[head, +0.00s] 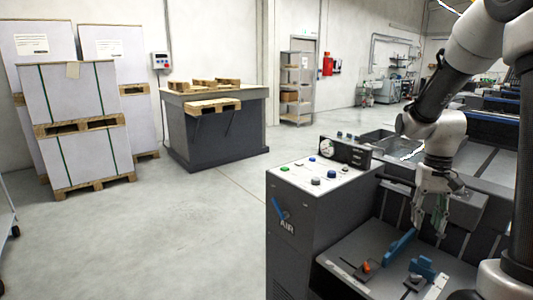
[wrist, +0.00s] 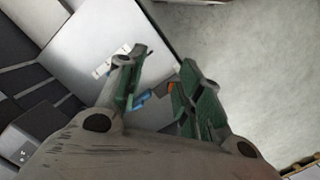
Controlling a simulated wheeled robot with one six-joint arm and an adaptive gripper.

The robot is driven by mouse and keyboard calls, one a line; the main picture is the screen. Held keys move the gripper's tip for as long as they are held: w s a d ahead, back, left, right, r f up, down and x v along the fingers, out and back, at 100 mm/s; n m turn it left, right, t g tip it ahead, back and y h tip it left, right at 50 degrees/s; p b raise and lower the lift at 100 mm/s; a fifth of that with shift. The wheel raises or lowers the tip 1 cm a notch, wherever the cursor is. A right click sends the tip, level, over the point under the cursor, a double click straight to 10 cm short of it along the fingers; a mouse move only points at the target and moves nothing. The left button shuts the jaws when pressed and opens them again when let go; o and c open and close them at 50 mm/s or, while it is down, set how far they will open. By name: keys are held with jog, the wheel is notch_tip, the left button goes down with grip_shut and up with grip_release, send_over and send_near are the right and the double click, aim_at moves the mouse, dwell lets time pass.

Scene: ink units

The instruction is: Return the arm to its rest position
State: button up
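My arm (head: 455,60) reaches down from the upper right in the head view. My gripper (head: 432,228) hangs over the grey machine, fingers pointing down, above its lower light-grey shelf. In the wrist view its two green-padded fingers (wrist: 162,75) stand apart. Nothing is seen held between them. A blue part (wrist: 142,99) and a small orange part (wrist: 171,87) show beyond and between the fingers, at some distance I cannot judge exactly.
The machine's control panel (head: 318,172) has coloured buttons and a gauge. Blue levers (head: 400,246) and an orange knob (head: 366,267) rise from the shelf below my gripper. Wrapped stacks (head: 85,125) and a dark bench (head: 215,130) stand left. The floor between is clear.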

jog(key=s+a+r+n+t, duration=0.1)
jog(key=s+a+r+t, duration=0.2)
jog(key=s+r, duration=0.4)
jog(key=s+a+r+n+t, duration=0.2)
jog(key=s+a+r+t, duration=0.1)
jog(key=s+r, duration=0.4)
jog(key=shift+s, duration=1.1)
jog(key=shift+o, duration=0.4)
dwell(0.3)
